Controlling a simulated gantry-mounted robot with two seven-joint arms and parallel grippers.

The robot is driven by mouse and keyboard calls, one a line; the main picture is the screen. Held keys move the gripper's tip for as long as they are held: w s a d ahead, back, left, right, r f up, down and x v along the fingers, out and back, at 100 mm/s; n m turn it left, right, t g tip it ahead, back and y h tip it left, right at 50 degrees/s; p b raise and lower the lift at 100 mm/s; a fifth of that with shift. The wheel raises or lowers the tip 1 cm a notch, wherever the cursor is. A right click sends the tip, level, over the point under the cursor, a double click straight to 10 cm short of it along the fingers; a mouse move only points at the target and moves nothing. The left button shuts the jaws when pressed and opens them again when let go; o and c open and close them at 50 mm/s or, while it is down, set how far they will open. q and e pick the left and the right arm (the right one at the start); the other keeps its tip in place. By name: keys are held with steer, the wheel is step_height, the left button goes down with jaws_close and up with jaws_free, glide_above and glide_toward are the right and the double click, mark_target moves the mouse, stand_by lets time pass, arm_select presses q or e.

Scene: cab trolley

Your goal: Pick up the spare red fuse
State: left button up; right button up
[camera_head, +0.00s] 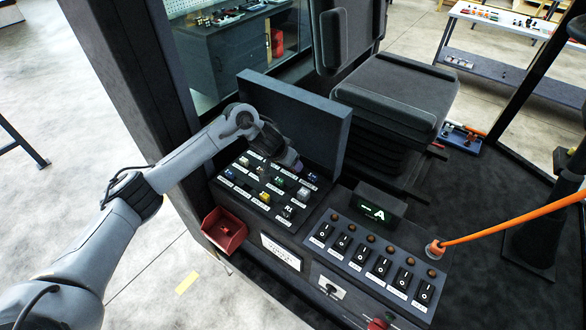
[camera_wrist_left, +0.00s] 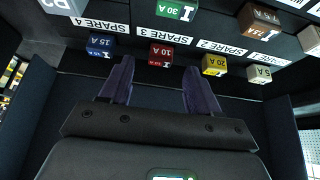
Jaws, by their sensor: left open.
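The red fuse (camera_wrist_left: 160,55), marked 10 A, sits in the panel by the SPARE 3 label in the left wrist view. My left gripper (camera_wrist_left: 159,66) is open and empty, its two dark fingers pointing at the panel. The red fuse shows between and just beyond the fingertips, one finger on each side; I cannot tell whether they touch it. In the head view my left gripper (camera_head: 290,160) is over the far part of the fuse panel (camera_head: 262,206), and I cannot make out the red fuse there. My right gripper is not in view.
A blue fuse (camera_wrist_left: 100,46) and a yellow fuse (camera_wrist_left: 214,65) flank the red one, with a pale fuse (camera_wrist_left: 259,73) farther right. A raised dark lid (camera_head: 300,115) stands behind the panel. A red bin (camera_head: 224,230) and a switch panel (camera_head: 375,262) are nearby.

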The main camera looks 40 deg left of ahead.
arm_select(q)
steer(key=shift+x, duration=1.45)
steer(key=c, duration=1.1)
